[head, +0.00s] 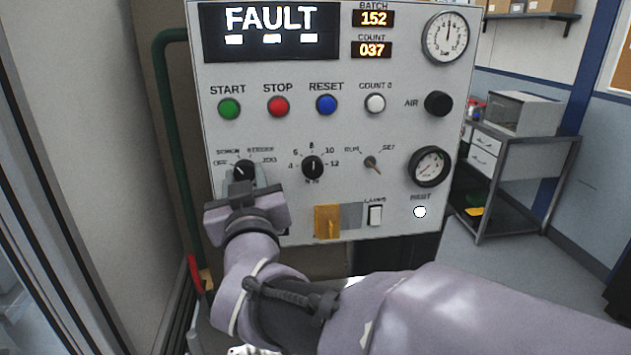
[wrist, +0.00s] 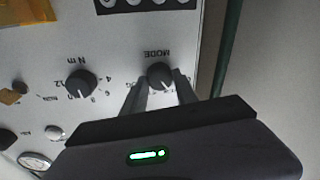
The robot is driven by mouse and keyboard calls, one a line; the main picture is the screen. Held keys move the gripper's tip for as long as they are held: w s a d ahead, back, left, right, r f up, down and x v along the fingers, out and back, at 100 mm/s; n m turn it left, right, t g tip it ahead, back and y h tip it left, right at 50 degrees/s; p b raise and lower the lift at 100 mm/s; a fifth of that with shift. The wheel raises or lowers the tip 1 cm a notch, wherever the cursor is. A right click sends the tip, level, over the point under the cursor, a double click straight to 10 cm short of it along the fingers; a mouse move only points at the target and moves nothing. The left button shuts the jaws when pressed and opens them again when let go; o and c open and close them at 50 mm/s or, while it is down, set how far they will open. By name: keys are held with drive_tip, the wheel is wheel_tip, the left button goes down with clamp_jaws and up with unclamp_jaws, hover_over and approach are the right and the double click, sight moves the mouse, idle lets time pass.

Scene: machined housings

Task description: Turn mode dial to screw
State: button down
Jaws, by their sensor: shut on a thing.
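The black mode dial (head: 243,168) sits at the lower left of the grey panel, with OFF and SCREW labels on its upper left and JOG on its right. Its pale pointer mark is tilted up and left, toward the OFF and SCREW side; I cannot tell exactly which label it meets. My gripper (head: 243,181) reaches up to the dial from below and is shut on it. In the wrist view, which is upside down, the fingers (wrist: 161,88) stand on either side of the dial (wrist: 160,75), under the word MODE. The fingers hide part of its scale.
A black N m dial (head: 312,167) is just right of the mode dial, then a RUN/SET switch (head: 371,164). Start (head: 229,109), stop (head: 278,107) and reset (head: 326,105) buttons are above. The display (head: 270,30) reads FAULT. An orange-yellow part (head: 327,221) sits below.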

drive_tip(key=shift+f+m+b, duration=0.1)
drive_tip(key=shift+m+b, duration=0.8)
drive_tip(key=shift+b, duration=0.1)
drive_tip(key=c, duration=1)
unclamp_jaws()
drive_tip(key=shift+o, duration=0.2)
drive_tip(key=p+v, duration=0.2)
drive_tip(key=v, duration=1.5)
drive_tip(key=shift+s+p, duration=0.25)
drive_tip(key=shift+p, duration=0.05)
